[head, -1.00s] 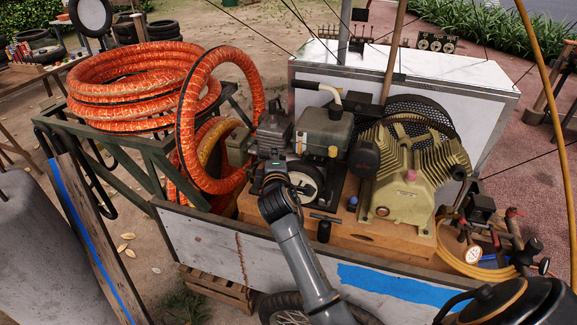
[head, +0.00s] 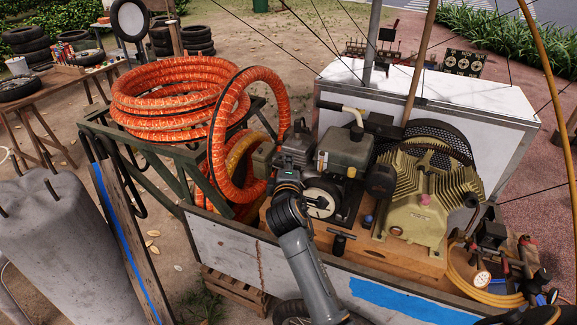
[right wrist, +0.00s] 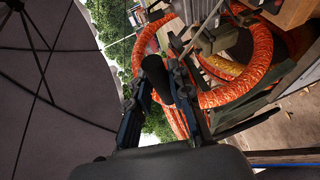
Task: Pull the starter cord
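The starter housing with its round pale disc (head: 322,198) is on the engine (head: 343,148) in the middle of the cart. My right gripper (head: 288,172) is just left of that disc, over the engine's front left side; its fingertips are hard to make out in the head view. In the right wrist view, its two fingers (right wrist: 162,88) stand on either side of a dark rounded grip (right wrist: 156,78). I cannot tell whether they press on it. No cord can be made out clearly. My left gripper is not in view.
Orange hose coils (head: 175,100) fill the rack at left, with one loop close beside my right gripper. A tan compressor (head: 423,205) stands right of the engine. A black T-handle (head: 340,242) is in front of it. The cart's front panel (head: 235,250) lies beneath my forearm.

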